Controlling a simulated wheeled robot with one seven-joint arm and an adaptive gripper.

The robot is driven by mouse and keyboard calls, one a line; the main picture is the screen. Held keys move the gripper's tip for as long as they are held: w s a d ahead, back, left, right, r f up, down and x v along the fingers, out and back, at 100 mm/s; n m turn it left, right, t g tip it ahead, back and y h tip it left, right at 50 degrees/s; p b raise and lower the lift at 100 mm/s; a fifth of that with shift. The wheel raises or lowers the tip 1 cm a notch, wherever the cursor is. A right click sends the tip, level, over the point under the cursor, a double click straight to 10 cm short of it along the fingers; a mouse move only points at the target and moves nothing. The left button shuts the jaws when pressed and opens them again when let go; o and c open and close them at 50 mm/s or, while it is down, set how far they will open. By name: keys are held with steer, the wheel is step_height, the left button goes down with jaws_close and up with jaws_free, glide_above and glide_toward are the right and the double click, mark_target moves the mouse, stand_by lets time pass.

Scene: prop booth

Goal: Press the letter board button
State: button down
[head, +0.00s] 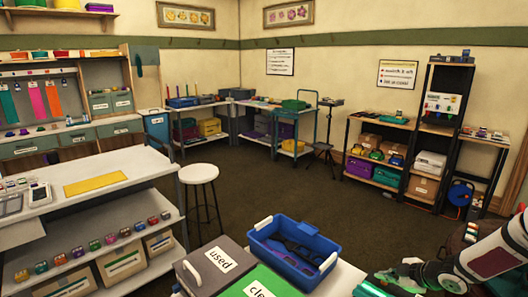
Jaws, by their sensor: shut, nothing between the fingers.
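My arm comes in at the bottom right corner. My gripper (392,284), dark with green patches, is at its end, just right of the blue tray; it is shut and holds nothing. No letter board button can be clearly made out. A white panel with small coloured marks (443,104) stands on the tall black shelf at the right, far from my gripper; I cannot tell whether it is the letter board. Two signs with lettering hang on the walls, a white one (280,61) and one with a yellow line (397,74).
A blue tray (262,243) and bins marked "used" (219,260) and "cle..." stand close in front. A white stool (199,174) stands beyond, right of a white counter (122,184). Loaded shelves line the walls. The dark floor (290,190) in the middle is clear.

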mark_target(383, 283)
stand_by(0.4)
steer(key=shift+r, duration=0.4)
steer(key=shift+r+p, duration=1.7)
steer(key=shift+r, duration=1.3)
